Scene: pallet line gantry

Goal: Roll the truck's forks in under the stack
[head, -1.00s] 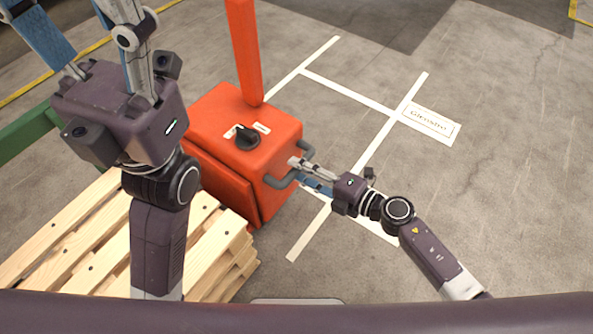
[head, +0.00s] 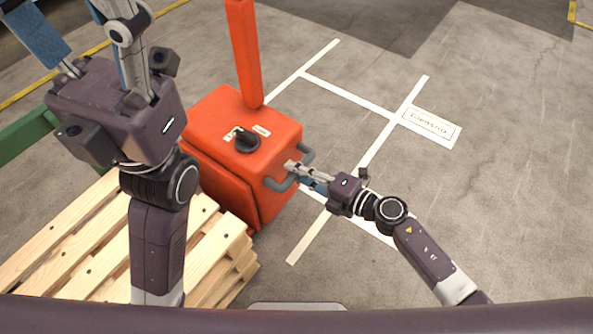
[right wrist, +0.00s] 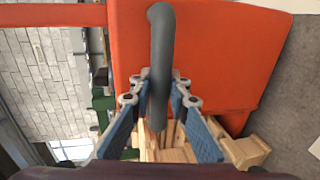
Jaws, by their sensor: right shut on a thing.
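The orange truck (head: 235,170) stands upright at the far right end of the stack of wooden pallets (head: 75,240). Its forks are hidden from view, so I cannot tell how far they reach under the stack. A grey bar handle (head: 277,184) sticks out from the truck's side. My right gripper (head: 291,170) is shut on this handle. In the right wrist view the handle (right wrist: 161,65) runs between the two blue-padded fingers. My left gripper (head: 82,30) is raised above the stack, open and empty, its fingers spread apart and partly cut off at the top.
An orange mast (head: 244,55) rises from the truck, with a black knob (head: 246,141) on its top. White floor lines (head: 345,93) and a label plate (head: 431,124) lie to the right on clear concrete. A green beam (head: 28,135) is behind the stack at left.

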